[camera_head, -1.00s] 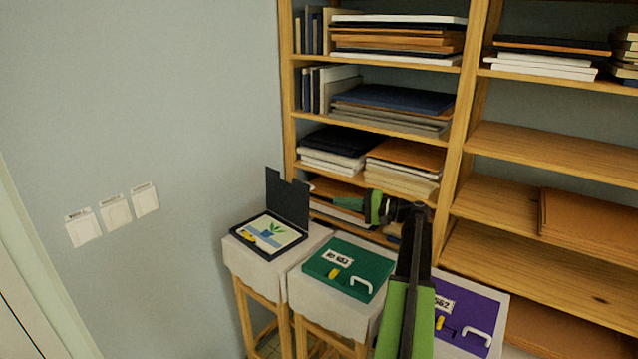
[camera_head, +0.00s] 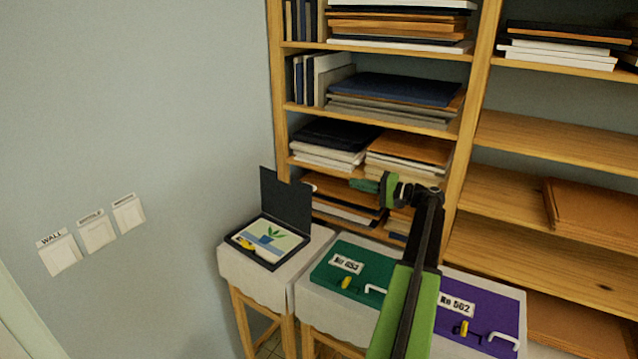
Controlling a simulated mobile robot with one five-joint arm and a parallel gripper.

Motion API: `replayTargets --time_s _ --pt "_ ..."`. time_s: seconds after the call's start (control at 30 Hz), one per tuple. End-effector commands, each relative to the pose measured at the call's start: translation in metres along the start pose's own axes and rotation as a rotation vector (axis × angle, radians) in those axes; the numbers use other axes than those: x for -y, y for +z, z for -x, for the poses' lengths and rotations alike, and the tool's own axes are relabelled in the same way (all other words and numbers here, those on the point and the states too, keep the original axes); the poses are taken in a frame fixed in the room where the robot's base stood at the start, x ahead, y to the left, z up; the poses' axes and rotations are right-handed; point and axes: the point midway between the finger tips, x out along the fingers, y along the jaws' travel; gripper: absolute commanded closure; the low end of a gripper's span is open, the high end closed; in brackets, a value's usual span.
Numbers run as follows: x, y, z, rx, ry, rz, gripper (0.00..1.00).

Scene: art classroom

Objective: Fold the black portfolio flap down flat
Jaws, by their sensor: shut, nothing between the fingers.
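The black portfolio (camera_head: 268,263) lies open on the left cloth-covered stool. Its flap (camera_head: 286,199) stands up nearly vertical along the back edge, with a notch in its top. A picture of a green plant in a blue pot (camera_head: 270,240) and a yellow piece (camera_head: 245,243) show inside it. My gripper (camera_head: 354,185) is shut and empty. It points left, above the green portfolio and to the right of the raised flap, with a gap between them.
A green portfolio (camera_head: 333,274) lies shut on the middle stool, and a purple one (camera_head: 482,317) at the right. A wooden shelf unit (camera_head: 463,130) with stacked boards stands close behind. Wall switches (camera_head: 96,232) are at the left. The space left of the black portfolio is clear.

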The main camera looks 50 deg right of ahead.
Motion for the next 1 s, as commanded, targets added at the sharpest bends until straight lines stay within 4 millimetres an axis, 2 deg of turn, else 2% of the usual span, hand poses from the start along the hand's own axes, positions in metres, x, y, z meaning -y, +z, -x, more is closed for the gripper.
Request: replayTargets --time_s 0.17,0.53,0.6,0.7,1.0 --pt "0.0 0.003 -0.029 0.01 -0.001 0.0 1.0" --pt "0.001 0.007 -0.115 0.017 -0.002 0.0 1.0" --pt "0.0 0.026 -0.114 0.016 -0.002 0.0 1.0" --pt "0.001 0.039 -0.117 0.016 -0.002 0.0 1.0" --pt "0.001 0.047 -0.12 0.016 -0.002 0.0 1.0"
